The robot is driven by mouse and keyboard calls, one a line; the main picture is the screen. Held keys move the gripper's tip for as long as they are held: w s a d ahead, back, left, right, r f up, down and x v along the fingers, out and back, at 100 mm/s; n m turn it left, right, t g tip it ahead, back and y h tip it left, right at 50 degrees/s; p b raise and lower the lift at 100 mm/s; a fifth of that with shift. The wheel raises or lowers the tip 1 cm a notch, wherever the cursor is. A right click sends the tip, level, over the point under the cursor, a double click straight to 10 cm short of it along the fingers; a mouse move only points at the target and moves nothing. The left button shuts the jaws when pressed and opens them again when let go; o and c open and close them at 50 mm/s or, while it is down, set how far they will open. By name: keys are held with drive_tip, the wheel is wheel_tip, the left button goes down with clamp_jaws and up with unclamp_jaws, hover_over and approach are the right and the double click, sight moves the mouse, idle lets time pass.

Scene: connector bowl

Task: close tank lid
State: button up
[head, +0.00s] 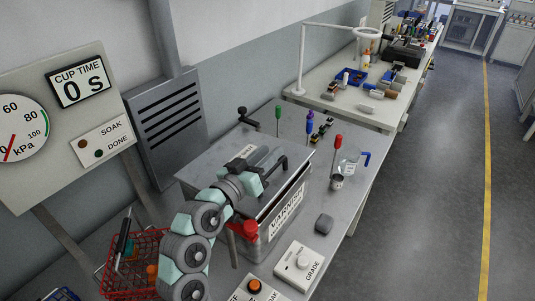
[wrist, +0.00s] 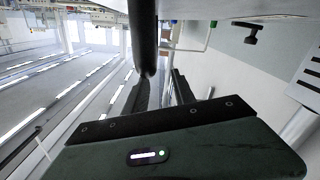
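A black bar handle (head: 279,164) stands on the lid. My gripper (head: 262,170) is at this handle, above the lid. In the wrist view, the dark handle bar (wrist: 143,32) comes down toward my gripper fingers (wrist: 164,90). The fingers look apart, with a gap between them. Contact with the handle is unclear.
A red knob (head: 249,229) is at the tank's front corner. A red wire basket (head: 135,270) is at the lower left. Coloured-handled tools stand behind the tank.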

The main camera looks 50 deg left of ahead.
drive_tip(key=shift+o, duration=0.3)
drive_tip(key=shift+s, duration=0.15)
drive_tip(key=v, duration=1)
drive_tip(key=shift+s, duration=0.3)
